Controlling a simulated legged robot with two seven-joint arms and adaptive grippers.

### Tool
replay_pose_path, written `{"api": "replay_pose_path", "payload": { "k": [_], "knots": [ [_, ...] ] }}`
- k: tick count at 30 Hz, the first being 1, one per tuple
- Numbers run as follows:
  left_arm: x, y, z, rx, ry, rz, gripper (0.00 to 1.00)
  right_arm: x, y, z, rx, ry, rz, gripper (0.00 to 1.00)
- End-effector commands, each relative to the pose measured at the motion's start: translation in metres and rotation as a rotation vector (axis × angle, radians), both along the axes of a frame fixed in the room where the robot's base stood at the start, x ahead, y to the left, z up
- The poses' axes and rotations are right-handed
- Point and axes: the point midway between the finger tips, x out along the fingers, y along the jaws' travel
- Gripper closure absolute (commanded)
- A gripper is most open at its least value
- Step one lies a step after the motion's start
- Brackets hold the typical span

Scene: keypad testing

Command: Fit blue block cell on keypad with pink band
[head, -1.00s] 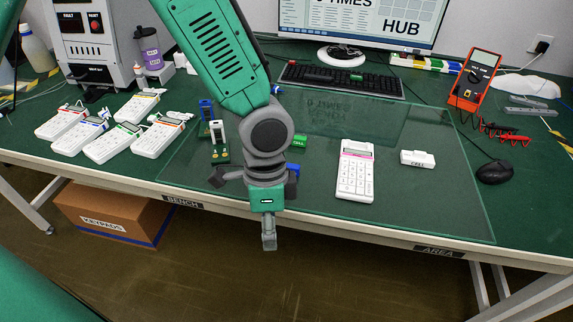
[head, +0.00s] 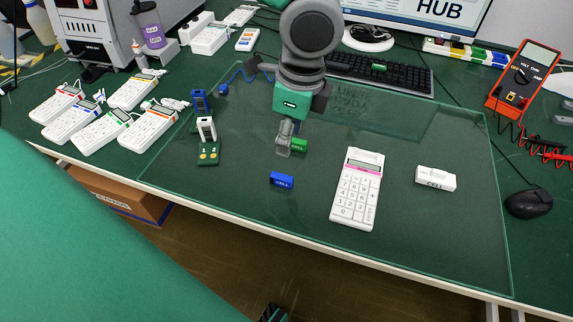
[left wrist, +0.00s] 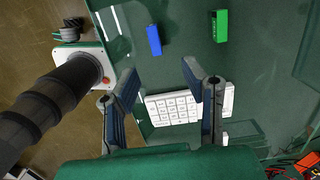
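The blue block cell (head: 282,181), lettered CELL, lies on the glass mat; it also shows in the left wrist view (left wrist: 153,40). The white keypad with the pink band (head: 355,192) lies face up to its right, its pink band below the display. In the left wrist view the keypad (left wrist: 172,107) shows partly between my fingers. My left gripper (head: 284,140) is above the mat, beyond the blue cell and beside the green cell (head: 299,146). In the left wrist view its fingers (left wrist: 160,72) are spread with nothing held. My right gripper is not identifiable.
A white cell (head: 436,180) lies right of the keypad. Several other keypads (head: 100,130) lie farther left. A mouse (head: 528,203) and red multimeter (head: 523,80) are at the right.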

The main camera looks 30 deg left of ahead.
Motion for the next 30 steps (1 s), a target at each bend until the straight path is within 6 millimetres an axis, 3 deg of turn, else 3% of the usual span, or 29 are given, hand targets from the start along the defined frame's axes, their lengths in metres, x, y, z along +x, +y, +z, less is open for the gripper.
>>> {"api": "replay_pose_path", "payload": {
  "k": [3,9,16,24,30],
  "knots": [
    [-0.002,0.004,-0.03,0.001,0.006,-0.001,0.61,-0.001,-0.001,-0.011,-0.001,0.002,-0.001,0.6],
    [-0.002,0.014,-0.063,-0.007,0.005,0.001,0.61,-0.001,-0.001,-0.02,-0.001,0.002,-0.001,0.6],
    [-0.004,0.015,-0.079,-0.008,0.004,0.0,0.61,-0.001,0.0,-0.025,0.0,0.001,0.0,0.6],
    [-0.007,0.012,-0.116,-0.002,0.005,-0.001,0.61,-0.001,-0.001,-0.041,0.0,0.001,-0.001,0.6],
    [-0.008,0.016,-0.121,-0.005,0.002,-0.001,0.61,-0.001,-0.001,-0.041,-0.001,0.001,-0.001,0.6]
  ]
}}
